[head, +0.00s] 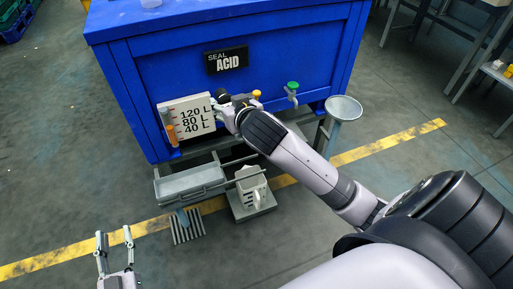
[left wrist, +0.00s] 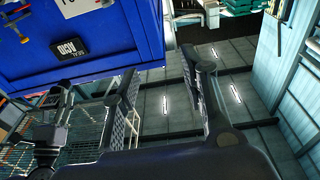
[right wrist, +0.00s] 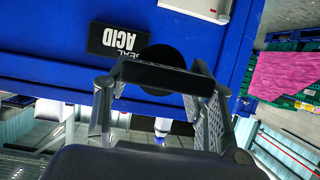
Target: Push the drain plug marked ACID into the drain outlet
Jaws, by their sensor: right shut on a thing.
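The blue tank (head: 130,45) bears a black sign reading SEAL ACID (head: 226,60), which shows upside down in the right wrist view (right wrist: 113,40). My right gripper (head: 232,108) is at the tank's front, below the sign and beside the level gauge. In the right wrist view its fingers (right wrist: 155,90) are shut on a black plug with a bar-like grip (right wrist: 155,76) and a round dark part (right wrist: 162,55) behind it. Any mark on the plug is not readable. The outlet is hidden, so I cannot tell how deep the plug sits. My left gripper (head: 115,238) is open and empty, low at left.
A white gauge marked in litres (head: 188,118) hangs left of the right gripper. An orange-topped tap (head: 257,95) and a green-topped tap (head: 292,88) are to its right. A grey tray (head: 190,183) and a round-topped stand (head: 344,107) are near the tank.

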